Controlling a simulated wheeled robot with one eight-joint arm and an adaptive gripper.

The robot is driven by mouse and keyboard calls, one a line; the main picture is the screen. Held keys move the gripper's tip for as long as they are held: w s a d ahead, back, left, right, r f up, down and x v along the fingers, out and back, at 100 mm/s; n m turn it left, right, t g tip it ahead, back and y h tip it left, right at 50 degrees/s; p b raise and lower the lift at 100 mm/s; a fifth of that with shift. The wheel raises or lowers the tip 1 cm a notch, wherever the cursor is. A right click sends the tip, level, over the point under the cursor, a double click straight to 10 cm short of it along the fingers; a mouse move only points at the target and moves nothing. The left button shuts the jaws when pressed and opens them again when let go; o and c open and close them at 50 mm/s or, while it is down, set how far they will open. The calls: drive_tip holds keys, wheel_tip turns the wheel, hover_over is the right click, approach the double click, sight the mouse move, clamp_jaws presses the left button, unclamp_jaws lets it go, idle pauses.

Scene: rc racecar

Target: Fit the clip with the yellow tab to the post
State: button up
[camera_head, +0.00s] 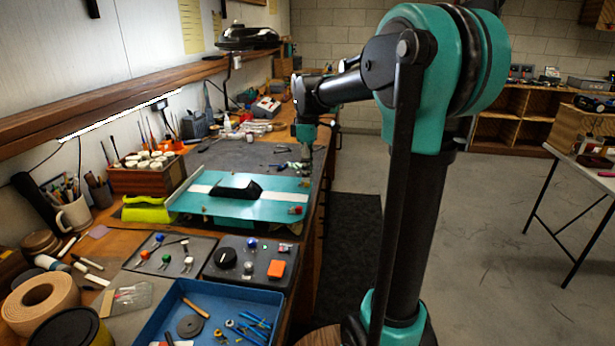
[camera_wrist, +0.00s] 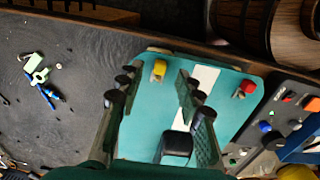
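A teal car body panel (camera_head: 238,207) with a white stripe and a black raised block (camera_head: 238,190) lies on the bench; it also shows in the wrist view (camera_wrist: 140,128). A small clip with a yellow tab (camera_wrist: 159,69) is near one edge of the panel in the wrist view. Whether it sits on a post is too small to tell. A clip with a red tab (camera_wrist: 247,87) is at another corner, also in the head view (camera_head: 296,210). My gripper (camera_head: 305,163) is above the panel's far right end. In the wrist view its fingers (camera_wrist: 157,76) are apart, with the yellow tab between them in the picture.
A lime-green item (camera_head: 147,209) stands left. A green and blue item (camera_wrist: 40,75) lies on the dark mat (camera_wrist: 60,120), which is mostly clear.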

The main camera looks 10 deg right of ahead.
wheel_tip(320, 180, up, 10)
drive_tip(key=shift+f, duration=0.2)
idle(0.5)
